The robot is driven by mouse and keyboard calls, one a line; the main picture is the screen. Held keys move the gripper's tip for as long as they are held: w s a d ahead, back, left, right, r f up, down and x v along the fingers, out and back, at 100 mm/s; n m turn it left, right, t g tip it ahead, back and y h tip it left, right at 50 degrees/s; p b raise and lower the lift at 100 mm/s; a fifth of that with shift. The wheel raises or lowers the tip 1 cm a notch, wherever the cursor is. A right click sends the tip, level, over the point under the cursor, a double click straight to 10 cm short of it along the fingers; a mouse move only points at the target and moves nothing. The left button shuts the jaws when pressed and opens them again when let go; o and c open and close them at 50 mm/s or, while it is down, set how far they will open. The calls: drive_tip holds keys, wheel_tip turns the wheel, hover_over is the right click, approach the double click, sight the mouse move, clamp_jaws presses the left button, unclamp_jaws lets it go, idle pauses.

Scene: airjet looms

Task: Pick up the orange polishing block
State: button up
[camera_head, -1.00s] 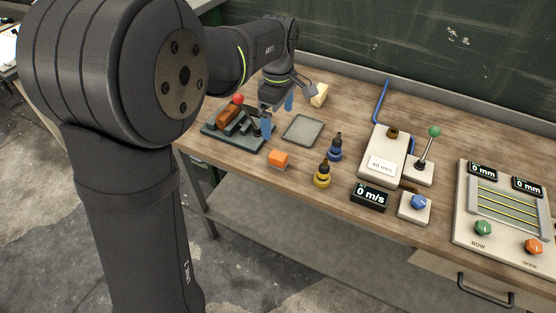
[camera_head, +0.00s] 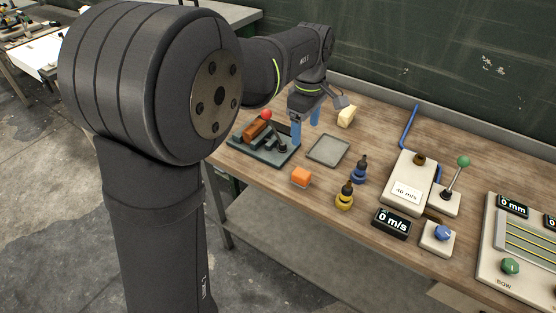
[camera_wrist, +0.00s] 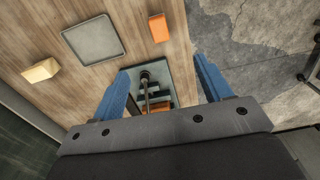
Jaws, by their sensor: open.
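The orange polishing block (camera_head: 301,176) lies on the wooden bench near its front edge, in front of a square grey tray. In the wrist view the orange block (camera_wrist: 158,28) shows at the top centre, beyond the fingers. My gripper (camera_head: 305,127) is open, its two blue fingers apart and empty, above the bench behind the block. In the wrist view my gripper (camera_wrist: 165,82) has its fingers on either side of a dark fixture that lies below.
The dark fixture (camera_head: 278,156) has a brown piece and red knob. The grey tray (camera_head: 328,150), a cream block (camera_head: 346,116), yellow (camera_head: 344,198) and blue (camera_head: 359,172) nozzles and a display (camera_head: 391,223) stand nearby. Bench wood around the orange block is clear.

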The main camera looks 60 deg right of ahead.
drive_tip(key=m, duration=1.8)
approach(302, 173)
drive_tip(key=f, duration=0.5)
drive_tip(key=shift+d+f, duration=0.25)
drive_tip(key=shift+f, duration=0.05)
drive_tip(key=f, duration=0.5)
drive_tip(key=shift+w+a+f, duration=0.1)
drive_tip(key=shift+a+f, duration=0.1)
drive_tip(key=shift+f, duration=0.1)
drive_tip(key=c, duration=1.1)
